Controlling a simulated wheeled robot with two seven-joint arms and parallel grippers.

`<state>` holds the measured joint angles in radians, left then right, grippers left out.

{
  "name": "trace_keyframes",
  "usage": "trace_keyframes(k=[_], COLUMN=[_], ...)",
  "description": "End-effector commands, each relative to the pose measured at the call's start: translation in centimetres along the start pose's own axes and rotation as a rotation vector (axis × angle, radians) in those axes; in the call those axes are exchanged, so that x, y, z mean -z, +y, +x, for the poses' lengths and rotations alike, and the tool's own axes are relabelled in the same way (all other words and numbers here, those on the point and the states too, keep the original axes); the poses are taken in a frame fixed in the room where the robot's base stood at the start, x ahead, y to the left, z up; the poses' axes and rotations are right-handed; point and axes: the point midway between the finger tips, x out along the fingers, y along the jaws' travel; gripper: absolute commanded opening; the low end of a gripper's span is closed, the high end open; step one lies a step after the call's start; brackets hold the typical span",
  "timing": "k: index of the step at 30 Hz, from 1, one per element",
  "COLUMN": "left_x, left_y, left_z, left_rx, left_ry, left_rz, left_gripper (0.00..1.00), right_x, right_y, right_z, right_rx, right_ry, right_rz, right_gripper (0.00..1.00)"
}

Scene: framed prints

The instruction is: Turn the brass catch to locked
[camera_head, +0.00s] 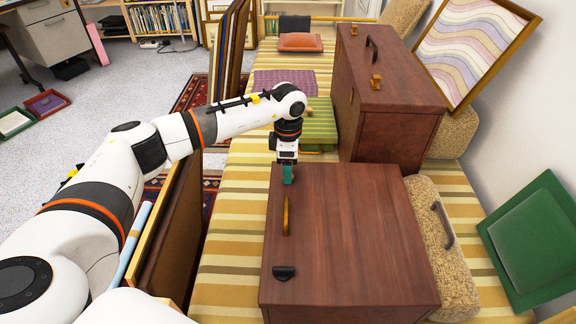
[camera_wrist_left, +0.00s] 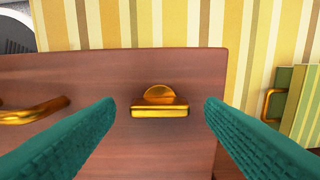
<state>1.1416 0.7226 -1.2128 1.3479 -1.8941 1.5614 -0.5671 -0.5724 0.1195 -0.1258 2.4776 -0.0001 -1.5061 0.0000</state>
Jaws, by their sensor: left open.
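The brass catch (camera_wrist_left: 160,104) shows in the left wrist view near the edge of the reddish-brown wooden case (camera_head: 350,235). It has a straight bar, lying crosswise in that view, with a rounded plate behind it. My left gripper (camera_head: 287,176) points down over the far left corner of the case. Its teal fingers are open, one on each side of the catch, with a visible gap to both bar ends. In the head view the gripper hides the catch. I cannot tell whether the fingertips reach down to its height. My right gripper is not in view.
A brass handle (camera_head: 286,215) and a dark catch (camera_head: 284,273) lie along the case's left edge. A second wooden case (camera_head: 392,95) stands behind. A green portfolio (camera_head: 320,125) lies beyond the gripper.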

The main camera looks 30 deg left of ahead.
Motion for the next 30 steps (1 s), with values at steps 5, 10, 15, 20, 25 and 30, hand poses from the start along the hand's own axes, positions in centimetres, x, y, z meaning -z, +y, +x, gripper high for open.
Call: trace_keyframes(k=[5, 10, 15, 20, 25, 30], left_x=[0.0, 0.0, 0.0, 0.0, 0.0, 0.0], left_y=[-0.1, -0.1, -0.1, 0.0, 0.0, 0.0], left_z=[-3.6, -7.3, -10.0, -11.1, -11.3, -11.3], left_rx=[0.005, 0.004, 0.003, 0.001, 0.000, 0.001], left_ry=[0.003, 0.002, 0.001, 0.001, 0.000, 0.000], left_rz=[0.000, 0.000, 0.001, 0.000, 0.000, 0.000], left_gripper=[0.64, 0.64, 0.64, 0.64, 0.64, 0.64], right_x=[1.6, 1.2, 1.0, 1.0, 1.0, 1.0], right_y=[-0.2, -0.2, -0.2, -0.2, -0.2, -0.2], right_z=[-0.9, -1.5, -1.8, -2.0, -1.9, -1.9], right_rx=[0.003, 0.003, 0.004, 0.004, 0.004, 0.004], right_ry=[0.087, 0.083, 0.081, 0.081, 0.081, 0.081], right_rz=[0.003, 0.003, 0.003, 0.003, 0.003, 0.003], right_gripper=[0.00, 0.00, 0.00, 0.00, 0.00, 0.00])
